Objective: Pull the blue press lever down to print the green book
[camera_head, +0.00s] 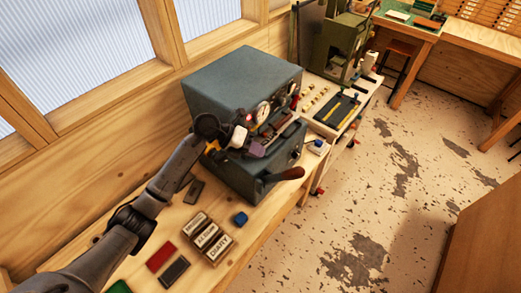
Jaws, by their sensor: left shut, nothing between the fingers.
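The blue-grey press (240,85) stands on the wooden bench against the wall, with round gauges on its front. A lever with a dark red-brown handle (284,174) sticks out low on its front. My left arm comes in from the lower left, and my left gripper (238,138) is shut and empty in front of the press's upper front. It is above and left of the lever handle, apart from it. A purple piece (256,149) shows at the press opening beside the gripper. A green block (118,287) is cut off at the bottom edge; I cannot tell whether it is the book.
On the near bench lie a lettered type tray (208,238), a red block (160,256), a dark block (174,272) and a small blue block (240,218). A green machine (340,45) stands beyond the press. The floor to the right is open.

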